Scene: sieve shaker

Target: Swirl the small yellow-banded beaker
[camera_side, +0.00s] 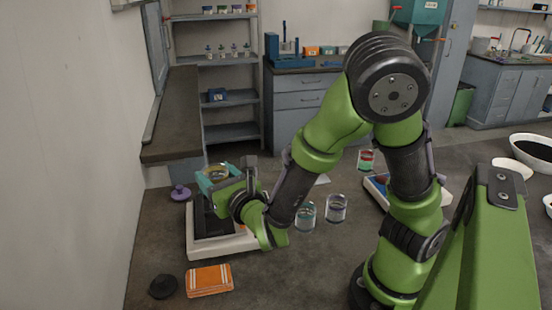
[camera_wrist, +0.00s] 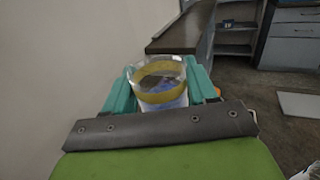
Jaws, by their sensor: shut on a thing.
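The small yellow-banded beaker (camera_wrist: 160,84) is clear glass with a yellow band near its rim. It stands between the teal fingers of my gripper (camera_wrist: 158,92) in the wrist view, close to upright. Something bluish and dark shows through its glass; I cannot tell whether it is content or background. In the side view my gripper (camera_side: 213,180) is shut around the beaker (camera_side: 217,172) above the sieve shaker (camera_side: 208,220), a white-based device with a dark upper part. The fingers and wrist hide the beaker's lower part, and the gap below it is unclear.
Two glass beakers, one with teal content (camera_side: 305,215) and one clear (camera_side: 336,208), stand right of my forearm. An orange cloth (camera_side: 209,280), a black round piece (camera_side: 163,286) and a purple knobbed piece (camera_side: 180,193) lie around the shaker. The wall is close on the left.

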